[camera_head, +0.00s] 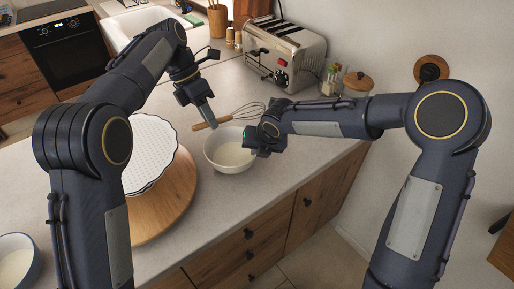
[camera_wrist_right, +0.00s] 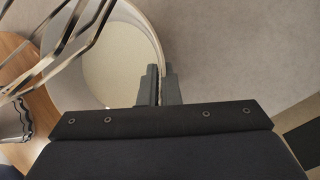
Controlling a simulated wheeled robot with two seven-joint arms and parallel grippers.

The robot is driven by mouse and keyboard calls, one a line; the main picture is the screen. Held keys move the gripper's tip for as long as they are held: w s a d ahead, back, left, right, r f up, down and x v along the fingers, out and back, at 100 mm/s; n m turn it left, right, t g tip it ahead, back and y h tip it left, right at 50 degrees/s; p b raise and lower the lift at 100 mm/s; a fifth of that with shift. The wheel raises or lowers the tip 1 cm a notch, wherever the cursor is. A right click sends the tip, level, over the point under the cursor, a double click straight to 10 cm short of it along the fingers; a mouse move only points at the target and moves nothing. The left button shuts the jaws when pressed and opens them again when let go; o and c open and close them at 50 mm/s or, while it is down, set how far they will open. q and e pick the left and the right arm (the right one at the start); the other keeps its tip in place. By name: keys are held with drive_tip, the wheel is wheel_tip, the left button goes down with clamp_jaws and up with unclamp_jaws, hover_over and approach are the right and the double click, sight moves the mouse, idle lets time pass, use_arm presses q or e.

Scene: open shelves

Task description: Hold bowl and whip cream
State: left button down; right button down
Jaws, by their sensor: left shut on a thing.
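A white bowl (camera_head: 208,161) with pale cream (camera_head: 232,154) in it stands on the counter near its front edge. My right gripper (camera_head: 258,147) is at the right side of the bowl. In the right wrist view its fingers (camera_wrist_right: 162,80) are close together with the bowl's rim (camera_wrist_right: 150,28) between them. My left gripper (camera_head: 207,121) is shut on the wooden handle of a whisk (camera_head: 212,122). The whisk's wire head points right, above and behind the bowl; its wires (camera_wrist_right: 70,35) also show in the right wrist view. The left fingertips are partly hard to make out.
A round wooden board (camera_head: 168,208) with a white scalloped dish (camera_head: 150,150) is left of the bowl. Another bowl (camera_head: 16,262) is at the lower left. A toaster (camera_head: 287,55), jars (camera_head: 356,84) and shakers stand behind. Grey counter is clear in front of the bowl.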

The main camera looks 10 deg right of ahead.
idle(0.6)
use_arm(q)
drive_tip(key=a+m+t+y, duration=0.2)
drive_tip(key=a+m+y, duration=0.3)
drive_tip(key=y, duration=0.4)
drive_tip(key=d+r+m+t+y, duration=0.1)
drive_tip(key=d+r+m+t, duration=0.4)
drive_tip(key=r+m+t, duration=0.5)
wheel_tip(320, 180, down, 12)
drive_tip(key=n+t, duration=0.1)
drive_tip(key=shift+w+d, duration=0.15)
drive_tip(key=shift+w, duration=0.2)
